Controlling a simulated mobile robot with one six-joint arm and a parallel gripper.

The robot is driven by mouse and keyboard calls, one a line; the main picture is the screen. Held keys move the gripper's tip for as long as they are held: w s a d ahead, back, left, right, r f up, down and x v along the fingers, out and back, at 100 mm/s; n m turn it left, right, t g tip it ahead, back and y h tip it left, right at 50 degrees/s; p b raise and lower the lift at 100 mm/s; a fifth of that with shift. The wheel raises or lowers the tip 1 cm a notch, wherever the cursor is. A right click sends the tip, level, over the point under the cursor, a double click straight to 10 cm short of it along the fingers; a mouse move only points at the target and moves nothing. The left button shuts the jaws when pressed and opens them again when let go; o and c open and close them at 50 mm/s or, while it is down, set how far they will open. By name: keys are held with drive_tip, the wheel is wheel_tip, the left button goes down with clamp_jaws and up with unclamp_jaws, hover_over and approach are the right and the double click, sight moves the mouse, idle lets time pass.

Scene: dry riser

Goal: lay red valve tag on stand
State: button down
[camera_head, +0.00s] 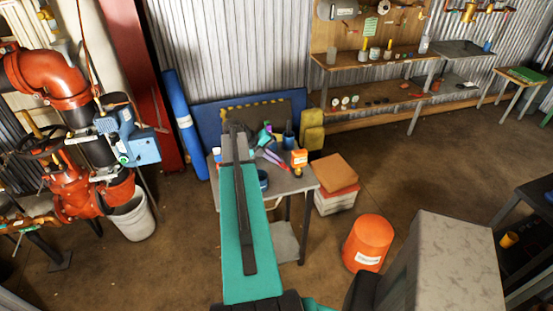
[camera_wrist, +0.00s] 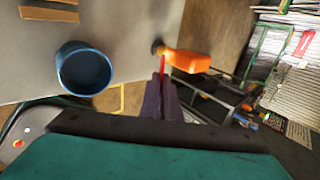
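My gripper (camera_wrist: 161,82) shows in the wrist view as two dark purple fingers close together. A thin red strip (camera_wrist: 162,64), which looks like the red valve tag, sticks out from between their tips. The fingers also show in the head view (camera_head: 272,158), above the small grey table (camera_head: 222,194), pointing toward an orange bottle with a white label (camera_head: 299,160). In the wrist view the orange bottle (camera_wrist: 187,60) is just right of the red strip. I cannot tell which thing is the stand; my arm hides part of the tabletop.
A blue cup (camera_wrist: 84,70) stands on the table left of my fingers. Boxes (camera_head: 334,174) and an orange bucket (camera_head: 368,242) stand on the floor right of the table. Red pipework with valves (camera_head: 70,170) is at the left. Shelves (camera_head: 375,97) line the back wall.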

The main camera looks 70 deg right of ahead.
drive_tip(key=shift+f+b, duration=2.15)
drive_tip(key=shift+f, duration=1.2)
drive_tip(key=c, duration=1.9)
unclamp_jaws()
drive_tip(key=shift+c, duration=0.2)
drive_tip(key=shift+p+v, duration=2.3)
drive_tip(key=shift+v, duration=1.2)
